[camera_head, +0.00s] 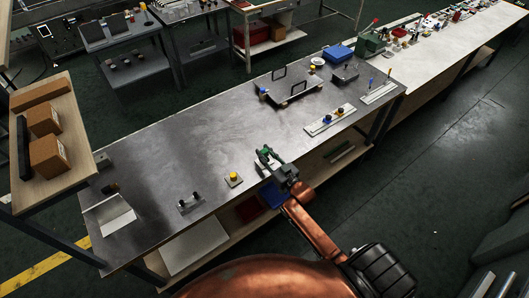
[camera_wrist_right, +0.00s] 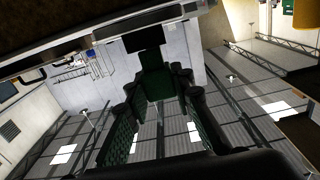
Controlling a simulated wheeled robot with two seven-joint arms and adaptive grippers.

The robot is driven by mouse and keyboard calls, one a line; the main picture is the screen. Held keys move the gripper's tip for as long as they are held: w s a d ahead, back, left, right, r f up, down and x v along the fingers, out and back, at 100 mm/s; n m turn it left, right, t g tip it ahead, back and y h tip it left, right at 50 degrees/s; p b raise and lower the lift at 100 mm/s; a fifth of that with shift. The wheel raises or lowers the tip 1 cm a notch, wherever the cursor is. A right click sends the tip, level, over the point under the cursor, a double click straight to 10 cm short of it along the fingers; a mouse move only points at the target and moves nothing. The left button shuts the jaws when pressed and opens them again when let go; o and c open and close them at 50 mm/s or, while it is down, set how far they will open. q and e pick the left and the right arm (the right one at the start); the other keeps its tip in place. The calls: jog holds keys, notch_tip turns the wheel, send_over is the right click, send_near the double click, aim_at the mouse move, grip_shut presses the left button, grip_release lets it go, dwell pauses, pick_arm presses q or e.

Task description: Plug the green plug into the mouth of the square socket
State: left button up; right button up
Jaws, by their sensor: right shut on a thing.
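My right gripper (camera_head: 266,156) is over the front edge of the dark metal bench, shut on a small green thing, which I take to be the green plug (camera_head: 265,150). In the right wrist view the dark fingers (camera_wrist_right: 155,115) reach up around a dark green block (camera_wrist_right: 156,82). I cannot tell which bench part is the square socket. A small pale plate with a yellow top (camera_head: 233,179) stands just left of the gripper, apart from it. A low grey fixture with two dark posts (camera_head: 191,203) is farther left. My left gripper is not in view.
The metal bench (camera_head: 180,150) is clear across its middle. Toward its right end stand a handled plate (camera_head: 291,88), a strip with colored knobs (camera_head: 330,121) and a blue bin (camera_head: 338,52). A pale angled panel (camera_head: 110,218) is at the left end. Cardboard boxes (camera_head: 48,155) stand on a side shelf.

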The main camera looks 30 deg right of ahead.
jog(key=shift+f+b, duration=0.5)
jog(key=shift+f, duration=0.6)
jog(key=o, duration=1.1)
jog(key=shift+r, duration=0.1)
jog(key=shift+o, duration=0.2)
jog(key=s, duration=1.2)
jog(key=shift+d, duration=0.45)
